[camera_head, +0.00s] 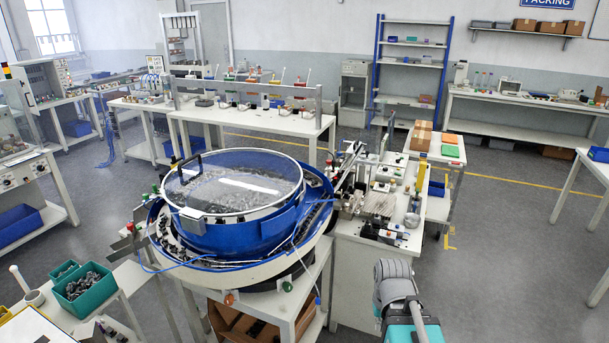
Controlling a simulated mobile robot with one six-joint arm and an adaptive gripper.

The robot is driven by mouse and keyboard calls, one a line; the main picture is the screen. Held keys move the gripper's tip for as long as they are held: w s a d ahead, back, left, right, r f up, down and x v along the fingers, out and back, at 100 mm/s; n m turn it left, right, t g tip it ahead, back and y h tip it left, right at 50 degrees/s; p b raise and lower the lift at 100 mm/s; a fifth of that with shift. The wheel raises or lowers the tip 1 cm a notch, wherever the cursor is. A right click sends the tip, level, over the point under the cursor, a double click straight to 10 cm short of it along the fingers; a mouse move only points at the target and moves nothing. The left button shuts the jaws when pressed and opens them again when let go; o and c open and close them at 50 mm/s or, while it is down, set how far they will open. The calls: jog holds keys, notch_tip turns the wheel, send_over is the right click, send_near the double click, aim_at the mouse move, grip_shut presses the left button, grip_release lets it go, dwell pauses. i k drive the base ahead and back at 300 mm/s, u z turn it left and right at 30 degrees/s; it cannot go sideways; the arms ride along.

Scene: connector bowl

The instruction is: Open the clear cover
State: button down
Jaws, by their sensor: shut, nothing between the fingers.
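The clear cover (262,181) is a round transparent disc with a pale rim. It lies flat over the blue bowl (250,236) left of the picture's middle, and grey parts show dimly through it. A black bar handle (186,164) stands up at the cover's left edge. A small pale block (192,214) sits at the cover's front-left rim; I cannot tell whether it is a hinge or a latch. My gripper is not in view; only a grey and teal part of my arm shows at the bottom, right of and apart from the bowl.
A cluttered machine bench (345,255) stands close to the bowl's right. Thin blue and white cables run over the bowl's front. A green bin (84,308) of dark parts stands on the front-left table. Open grey floor (500,250) lies to the right.

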aim_at(188, 211)
jog(key=i, duration=0.95)
